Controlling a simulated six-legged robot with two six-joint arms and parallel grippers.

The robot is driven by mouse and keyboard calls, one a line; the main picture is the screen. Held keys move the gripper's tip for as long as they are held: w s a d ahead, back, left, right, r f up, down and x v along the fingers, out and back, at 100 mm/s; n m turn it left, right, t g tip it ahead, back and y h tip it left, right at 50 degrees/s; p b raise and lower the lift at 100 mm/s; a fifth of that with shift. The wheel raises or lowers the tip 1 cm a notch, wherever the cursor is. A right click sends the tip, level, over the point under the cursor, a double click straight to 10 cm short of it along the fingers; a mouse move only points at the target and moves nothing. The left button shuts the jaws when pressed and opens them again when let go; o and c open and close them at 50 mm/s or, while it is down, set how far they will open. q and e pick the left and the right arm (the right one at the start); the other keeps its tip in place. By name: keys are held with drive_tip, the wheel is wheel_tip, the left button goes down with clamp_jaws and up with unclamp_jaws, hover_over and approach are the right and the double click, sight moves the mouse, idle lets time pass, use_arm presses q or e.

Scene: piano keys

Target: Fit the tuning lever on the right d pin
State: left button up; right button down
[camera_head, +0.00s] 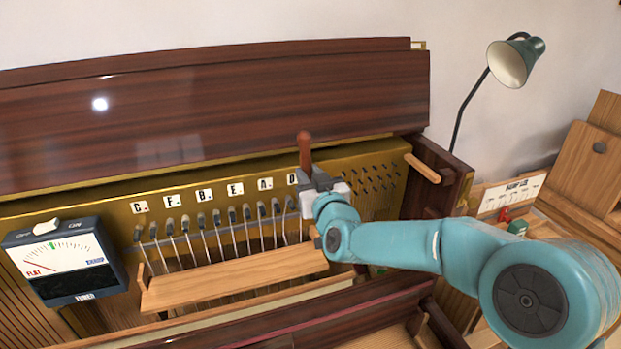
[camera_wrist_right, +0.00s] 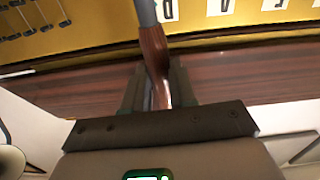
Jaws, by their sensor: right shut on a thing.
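The tuning lever's red-brown wooden handle (camera_head: 305,150) stands roughly upright above my right gripper (camera_head: 320,183), which is shut on it. In the right wrist view the handle (camera_wrist_right: 153,45) sits between the fingers (camera_wrist_right: 155,88), with a grey shaft (camera_wrist_right: 146,11) running out of the top edge. The D label (camera_head: 292,180) is on the gold plate, just left of the gripper. Pins (camera_head: 290,202) stand below it. The gripper hides the lever's lower end and the area right of the D label, so I cannot tell whether the lever touches a pin. My left gripper is out of view.
A tuner meter (camera_head: 62,262) hangs at the left, its needle toward FLAT. A wooden rail (camera_head: 235,278) lies below the pins. The raised dark lid (camera_head: 220,100) stands behind. A green lamp (camera_head: 515,60) and a wooden bench (camera_head: 575,215) are at the right.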

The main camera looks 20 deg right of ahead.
drive_tip(key=shift+w, duration=0.35)
idle(0.3)
drive_tip(key=shift+w, duration=0.65)
drive_tip(key=shift+c, duration=0.6)
unclamp_jaws()
